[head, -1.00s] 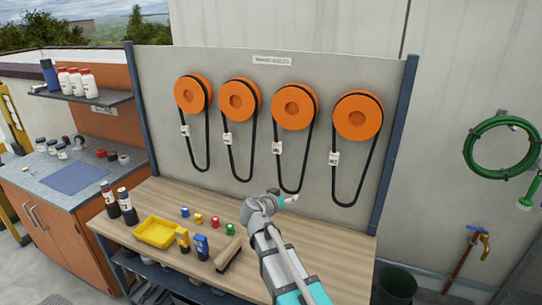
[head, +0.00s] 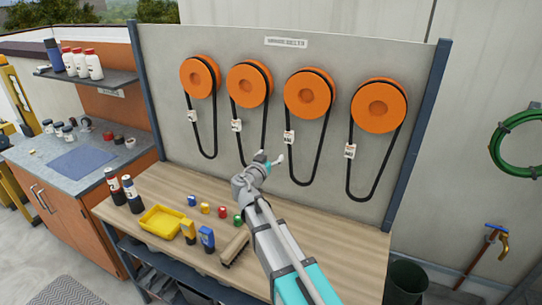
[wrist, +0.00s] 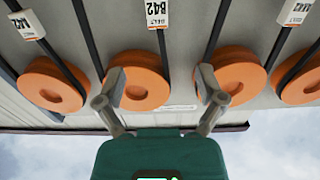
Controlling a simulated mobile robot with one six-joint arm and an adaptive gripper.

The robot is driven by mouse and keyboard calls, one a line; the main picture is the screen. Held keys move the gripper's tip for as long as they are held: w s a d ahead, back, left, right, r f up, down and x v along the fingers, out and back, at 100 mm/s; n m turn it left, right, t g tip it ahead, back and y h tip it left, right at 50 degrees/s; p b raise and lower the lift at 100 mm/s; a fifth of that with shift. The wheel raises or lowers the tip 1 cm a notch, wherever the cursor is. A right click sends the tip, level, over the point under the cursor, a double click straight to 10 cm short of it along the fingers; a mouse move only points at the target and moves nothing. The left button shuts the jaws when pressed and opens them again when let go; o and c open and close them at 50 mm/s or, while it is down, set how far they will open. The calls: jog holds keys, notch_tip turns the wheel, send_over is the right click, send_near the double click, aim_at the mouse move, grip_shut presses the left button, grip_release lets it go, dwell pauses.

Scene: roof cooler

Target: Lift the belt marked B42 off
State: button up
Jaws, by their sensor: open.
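The B42 belt (wrist: 162,45) is black and carries a white tag (wrist: 157,12) reading B42 in the wrist view. By its place in the row, it is the third belt from the left in the head view (head: 328,130), hanging in a loop from an orange pulley (head: 308,92). My gripper (head: 270,159) is open and empty, in front of the board between the second and third belts, level with the lower loops. In the wrist view my gripper's fingers (wrist: 162,82) stand apart, with the B42 belt passing behind the gap. Contact is not visible.
Similar tagged belts hang on the neighbouring pulleys (head: 378,104) (head: 249,84). The bench (head: 330,240) below holds a yellow tray (head: 160,222), dark bottles (head: 132,195), small coloured items and a brush (head: 234,247). Posts (head: 418,135) edge the board.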

aim_at(288, 137)
jog(key=x, duration=1.6)
jog(key=shift+r, duration=0.1)
grip_shut()
dwell(0.4)
